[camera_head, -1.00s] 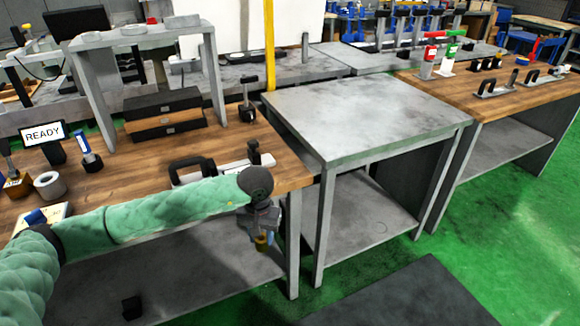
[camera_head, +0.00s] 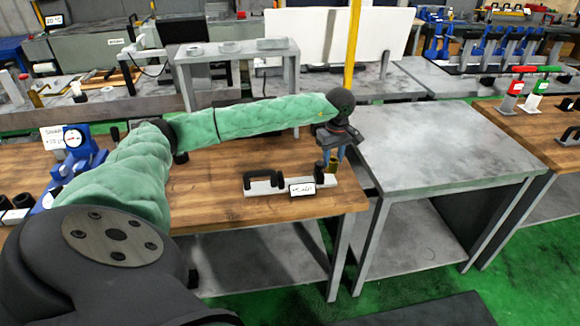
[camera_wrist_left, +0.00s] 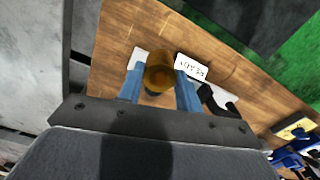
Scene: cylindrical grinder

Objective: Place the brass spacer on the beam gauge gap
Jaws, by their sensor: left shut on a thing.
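The brass spacer (camera_head: 333,164) is a small golden cylinder at the right end of the wooden bench in the head view; it also shows in the left wrist view (camera_wrist_left: 159,76). My left gripper (camera_head: 336,158) is shut on it, with a blue finger on each side in the left wrist view (camera_wrist_left: 158,84). The beam gauge (camera_head: 262,187) is a pale bar with a black handle and a white label, lying on the bench. The spacer is near its right end, and in the left wrist view hides part of the bar. I cannot tell whether they touch. My right gripper is not in view.
A grey metal table (camera_head: 430,150) stands right of the wooden bench (camera_head: 220,205), with a narrow gap between. A grey riser (camera_head: 235,52) stands behind my left arm. A blue dial gauge (camera_head: 82,155) is at the left. Bench wood before the beam gauge is clear.

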